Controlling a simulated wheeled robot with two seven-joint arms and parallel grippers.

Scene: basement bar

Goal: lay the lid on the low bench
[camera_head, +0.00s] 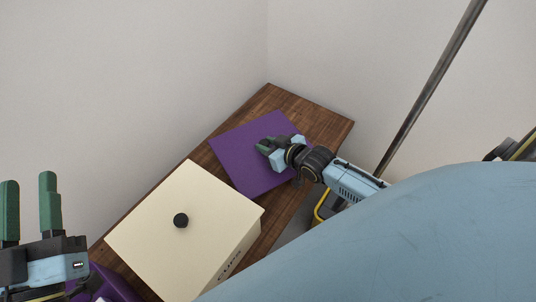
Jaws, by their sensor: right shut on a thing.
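A flat purple square lid (235,150) is over the far part of the brown wooden low bench (315,115). I cannot tell whether it touches the wood. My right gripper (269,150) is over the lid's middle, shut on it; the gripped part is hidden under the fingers. My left gripper (29,200) is at the lower left, fingers apart, empty, away from the lid.
A purple object (113,285) shows at the lower left, partly cut off. Walls border the bench. A metal pole (430,90) stands at right.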

